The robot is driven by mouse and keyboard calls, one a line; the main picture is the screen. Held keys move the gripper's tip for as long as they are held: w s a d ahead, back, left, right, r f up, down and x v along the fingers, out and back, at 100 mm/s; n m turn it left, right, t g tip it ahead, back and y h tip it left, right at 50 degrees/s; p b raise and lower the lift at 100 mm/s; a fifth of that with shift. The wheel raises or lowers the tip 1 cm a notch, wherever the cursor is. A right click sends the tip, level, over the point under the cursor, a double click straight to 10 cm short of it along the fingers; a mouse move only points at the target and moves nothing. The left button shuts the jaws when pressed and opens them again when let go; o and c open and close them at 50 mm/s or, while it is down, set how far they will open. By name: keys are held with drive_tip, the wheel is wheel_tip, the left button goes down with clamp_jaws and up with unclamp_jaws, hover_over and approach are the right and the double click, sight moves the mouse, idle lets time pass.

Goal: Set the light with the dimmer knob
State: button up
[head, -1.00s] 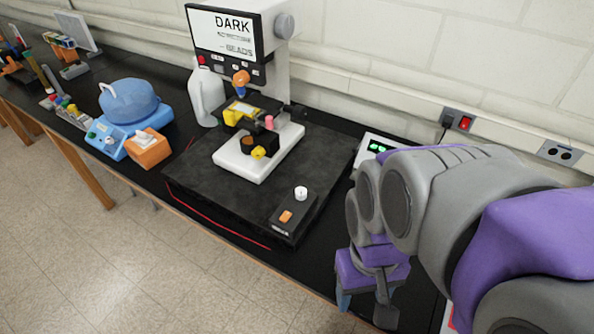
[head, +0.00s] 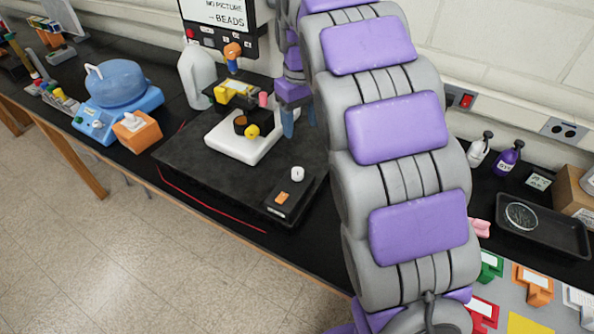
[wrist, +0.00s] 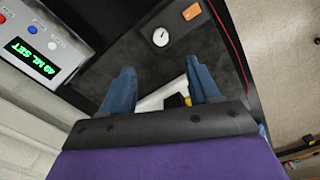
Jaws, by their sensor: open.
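The dimmer knob (head: 297,174) is a small white round knob on a dark control box (head: 278,210) at the front right of the black slab. It also shows in the wrist view (wrist: 160,37), with a dark mark on its face. An orange rocker switch (head: 282,198) sits beside it, also in the wrist view (wrist: 191,12). My gripper (head: 300,120) hangs behind the knob, right of the microscope's white base (head: 228,143), fingers downward. In the wrist view its blue fingers (wrist: 160,70) are apart with no object held; the knob lies beyond the fingertips.
The microscope's screen (head: 222,14) reads "NO PICTURE" and "BEADS"; its top is cut off. A white jug (head: 197,72) and a blue bath (head: 125,85) stand left. A box with a green display (wrist: 38,55) stands near my gripper. Bottles (head: 507,158) and a tray (head: 545,228) are right.

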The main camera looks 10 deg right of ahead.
drive_tip(key=w, duration=0.1)
drive_tip(key=b, duration=0.4)
approach(297, 171)
wheel_tip(297, 171, down, 10)
drive_tip(key=shift+r, duration=0.25)
drive_tip(key=shift+c, duration=0.2)
drive_tip(key=c, duration=1)
drive_tip(key=shift+r, duration=0.1)
